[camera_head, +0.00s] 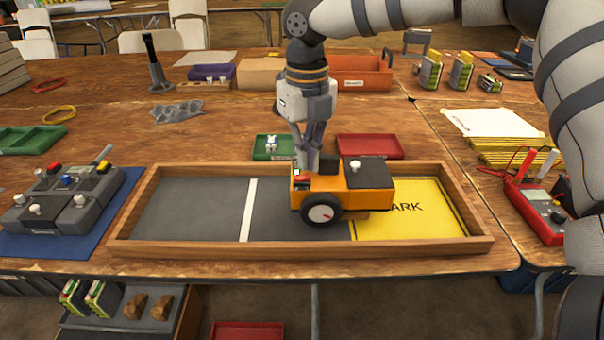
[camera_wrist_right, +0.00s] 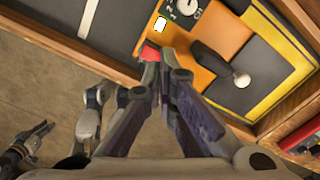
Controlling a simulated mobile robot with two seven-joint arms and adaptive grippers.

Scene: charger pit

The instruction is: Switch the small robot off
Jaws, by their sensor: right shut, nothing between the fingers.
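The small robot (camera_head: 345,196) is an orange box with dark wheels in the wooden-framed tray. It straddles the edge between the dark floor and the yellow PARK area (camera_head: 425,210). A red part (camera_head: 301,179) sits at its left end, and a white knob (camera_head: 354,165) tops its dark block. My right gripper (camera_head: 308,168) points down at the left end, shut and empty. In the right wrist view, its fingertips (camera_wrist_right: 165,58) are close by the red part (camera_wrist_right: 150,52); contact is unclear. A dark jointed part at lower left there may be my left gripper (camera_wrist_right: 30,143); its jaws are unclear.
A grey control box (camera_head: 62,200) stands left of the tray on a blue mat. Small green (camera_head: 262,150) and red (camera_head: 385,146) trays lie behind it. A red meter (camera_head: 541,212) is at the right. The tray's left half is clear.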

